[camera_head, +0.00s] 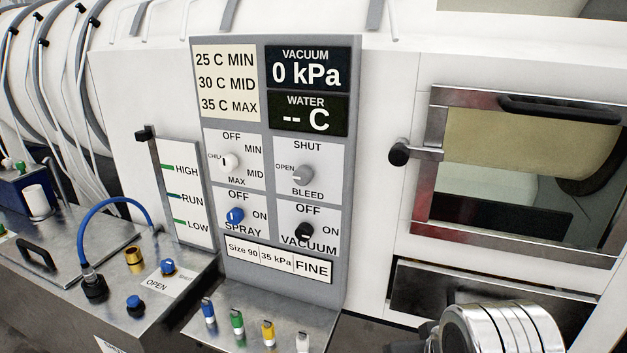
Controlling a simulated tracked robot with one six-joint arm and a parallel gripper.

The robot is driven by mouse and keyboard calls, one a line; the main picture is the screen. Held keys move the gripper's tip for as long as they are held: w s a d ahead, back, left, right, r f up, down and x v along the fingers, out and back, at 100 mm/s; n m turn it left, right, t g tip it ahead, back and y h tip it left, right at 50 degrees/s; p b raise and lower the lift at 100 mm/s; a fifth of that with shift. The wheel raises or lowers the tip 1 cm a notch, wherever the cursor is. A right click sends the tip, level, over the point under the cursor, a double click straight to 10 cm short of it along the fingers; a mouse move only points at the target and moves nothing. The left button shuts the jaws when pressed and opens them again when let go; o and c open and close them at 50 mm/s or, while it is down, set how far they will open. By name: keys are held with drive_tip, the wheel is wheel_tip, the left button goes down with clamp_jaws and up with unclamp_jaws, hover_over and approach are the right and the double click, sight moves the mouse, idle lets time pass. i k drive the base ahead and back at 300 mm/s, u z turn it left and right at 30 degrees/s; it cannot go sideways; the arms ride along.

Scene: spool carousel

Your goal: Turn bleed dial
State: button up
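The bleed dial (303,174) is a grey round knob on the grey control panel (354,120). SHUT is printed above it, OPEN at its left and BLEED below. Its pointer seems to face left toward OPEN, but it is small. Nothing touches the dial. The vacuum readout (307,70) above shows 0 kPa, and the water readout (306,114) shows -- C. The fingers of my gripper do not show in this view.
A white chill knob (230,162), a blue spray knob (235,215) and a black vacuum knob (304,230) sit close to the dial. Coloured plugs stand on a metal ledge (270,325) below. A windowed door with a black-knobbed latch (399,154) is at right.

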sight(304, 174)
drive_tip(key=z, duration=0.05)
drive_tip(key=k, duration=1.2)
drive_tip(key=u, duration=1.5)
drive_tip(key=i, duration=1)
drive_tip(key=u, duration=0.05)
